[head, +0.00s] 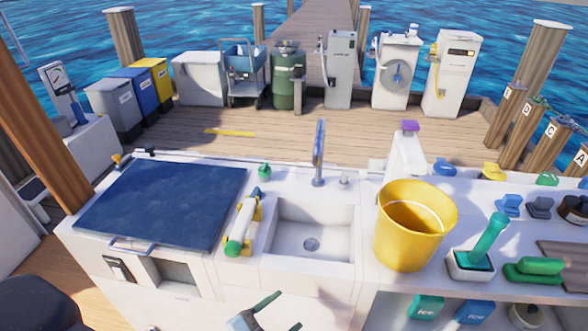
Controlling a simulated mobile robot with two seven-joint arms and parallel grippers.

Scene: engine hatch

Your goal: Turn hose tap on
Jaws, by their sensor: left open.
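I cannot tell for certain which fitting is the hose tap. A tall grey-blue faucet (319,153) stands upright behind the white sink (312,228). A small green knob (264,171) is on the counter left of it, and a white post with a purple top (409,127) stands to its right. My left gripper (289,309) is at the bottom edge in front of the sink, low and apart from all of these. Its fingers are spread and nothing shows between them. My right gripper is not in view.
A yellow bucket (416,228) stands right of the sink. A green handle in a white holder (484,245) stands further right. The sink basin is empty.

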